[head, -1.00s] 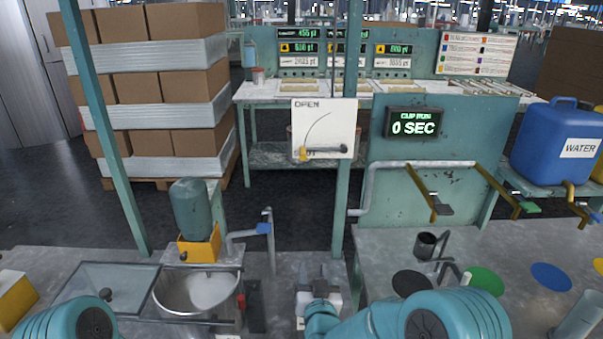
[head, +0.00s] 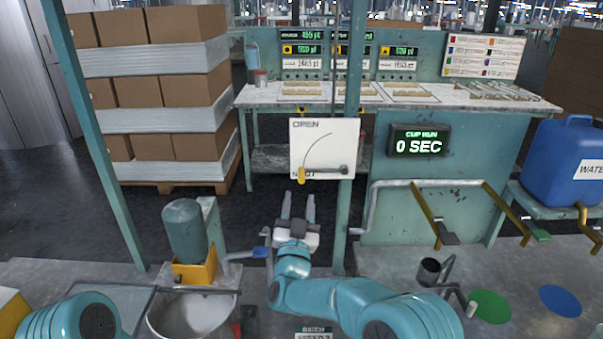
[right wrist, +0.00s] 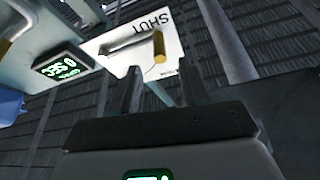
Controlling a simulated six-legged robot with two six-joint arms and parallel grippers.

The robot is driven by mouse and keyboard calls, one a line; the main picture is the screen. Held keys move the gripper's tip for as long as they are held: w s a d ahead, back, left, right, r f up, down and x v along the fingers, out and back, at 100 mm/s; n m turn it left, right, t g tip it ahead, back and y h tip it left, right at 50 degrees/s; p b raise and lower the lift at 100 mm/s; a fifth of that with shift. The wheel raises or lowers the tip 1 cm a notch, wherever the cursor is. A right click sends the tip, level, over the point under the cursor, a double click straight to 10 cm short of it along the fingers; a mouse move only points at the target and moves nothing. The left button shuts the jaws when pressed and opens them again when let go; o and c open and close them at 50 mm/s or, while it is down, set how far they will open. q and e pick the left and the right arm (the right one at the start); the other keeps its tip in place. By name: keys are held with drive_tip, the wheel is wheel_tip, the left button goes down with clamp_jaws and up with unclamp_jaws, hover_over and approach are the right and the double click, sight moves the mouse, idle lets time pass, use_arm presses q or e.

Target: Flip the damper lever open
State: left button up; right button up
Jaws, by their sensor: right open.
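The damper plate (head: 322,135) is a white panel on a teal post, marked OPEN at its top and SHUT at its lower edge. The lever's yellow handle (head: 301,175) is at the plate's lower left, by SHUT; its dark arm lies about level, partly covering that word. My right gripper (head: 299,203) is just below the handle in the head view, fingers apart, empty and pointing up and away from me. The right wrist view shows the yellow handle (right wrist: 158,46) beyond the open fingers (right wrist: 158,88), apart from them. My left gripper is out of view.
The teal post (head: 348,225) stands right of my gripper. A green tank on a yellow base (head: 195,268), with a bowl (head: 190,315), is at the left. A clip-run display (head: 418,141) and pipes are at the right. The space in front of the plate is clear.

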sight(301, 181)
drive_tip(key=p+x, duration=0.1)
drive_tip(key=x, duration=0.4)
drive_tip(key=shift+w+r+p, duration=0.1)
drive_tip(key=shift+w+p, duration=0.05)
drive_tip(key=shift+p, duration=0.2)
drive_tip(key=shift+w+d+r, duration=0.1)
drive_tip(key=shift+w+r, duration=0.05)
drive_tip(key=shift+w, duration=0.45)
drive_tip(key=shift+c, duration=0.3)
clamp_jaws()
